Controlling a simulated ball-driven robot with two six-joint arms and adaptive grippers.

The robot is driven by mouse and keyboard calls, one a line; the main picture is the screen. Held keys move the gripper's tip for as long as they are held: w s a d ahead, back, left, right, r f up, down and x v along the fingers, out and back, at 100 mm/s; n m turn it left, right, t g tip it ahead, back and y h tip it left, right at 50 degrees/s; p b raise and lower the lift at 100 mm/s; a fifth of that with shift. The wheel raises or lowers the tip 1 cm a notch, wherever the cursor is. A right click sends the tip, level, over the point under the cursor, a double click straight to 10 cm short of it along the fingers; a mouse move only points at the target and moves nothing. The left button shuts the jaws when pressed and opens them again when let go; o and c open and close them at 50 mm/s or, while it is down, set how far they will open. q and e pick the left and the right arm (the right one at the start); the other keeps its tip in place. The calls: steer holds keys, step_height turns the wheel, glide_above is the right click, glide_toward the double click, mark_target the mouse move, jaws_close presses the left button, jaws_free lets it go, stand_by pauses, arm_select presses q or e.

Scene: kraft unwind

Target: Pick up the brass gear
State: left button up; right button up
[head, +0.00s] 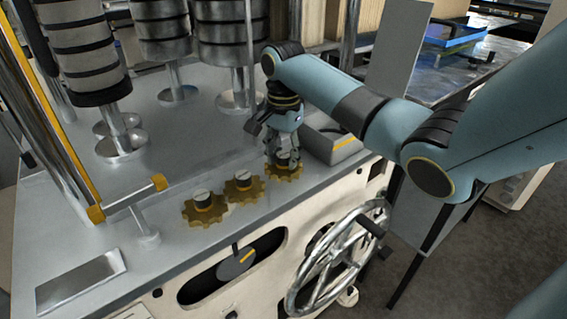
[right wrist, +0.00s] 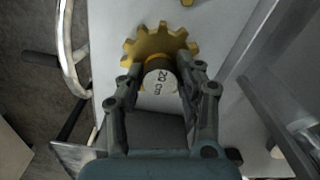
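Three brass gears with dark hubs and pale caps stand in a row along the front edge of the grey machine top: a left gear (head: 204,213), a middle gear (head: 243,190) and a right gear (head: 284,174). My right gripper (head: 284,155) points down over the right gear. In the right wrist view its two fingers (right wrist: 163,72) straddle the hub of that gear (right wrist: 158,42), whose cap reads "20 cm". The fingers are very close to the hub; I cannot tell whether they press on it. My left gripper is not in view.
A grey box (head: 332,142) stands just right of the right gripper. Dark-banded cylinders on stems (head: 232,45) stand behind. A handwheel (head: 337,258) is on the machine's front.

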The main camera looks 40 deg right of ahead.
jaws_close()
steer(key=shift+r, duration=0.15)
